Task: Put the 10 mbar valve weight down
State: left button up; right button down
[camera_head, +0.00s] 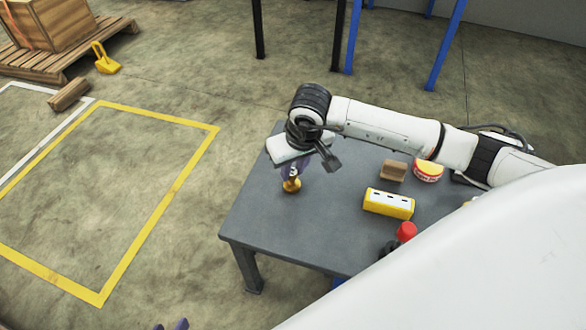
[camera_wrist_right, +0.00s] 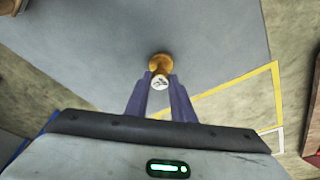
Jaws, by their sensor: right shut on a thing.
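The valve weight is a small brass piece with a white marked face. In the head view the weight (camera_head: 292,186) is at the left part of the grey table (camera_head: 262,219). In the right wrist view the weight (camera_wrist_right: 159,62) is at the fingertips. My right gripper (camera_head: 294,172) is shut on it from above; its two purple fingers (camera_wrist_right: 160,85) flank the white-marked part. I cannot tell whether the weight touches the tabletop. My left gripper (camera_head: 170,326) shows only as two purple fingertips at the bottom edge, apart with nothing visible between them.
A yellow block with holes (camera_head: 388,204), a brown block (camera_head: 393,170), a red-and-yellow tin (camera_head: 428,171) and a red-topped item (camera_head: 405,232) stand to the right on the table. The tabletop around the weight is clear towards the front left.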

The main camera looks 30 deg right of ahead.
jog(key=shift+r, duration=0.1)
jog(key=c, duration=1.5)
grip_release()
jog(key=shift+f, duration=0.2)
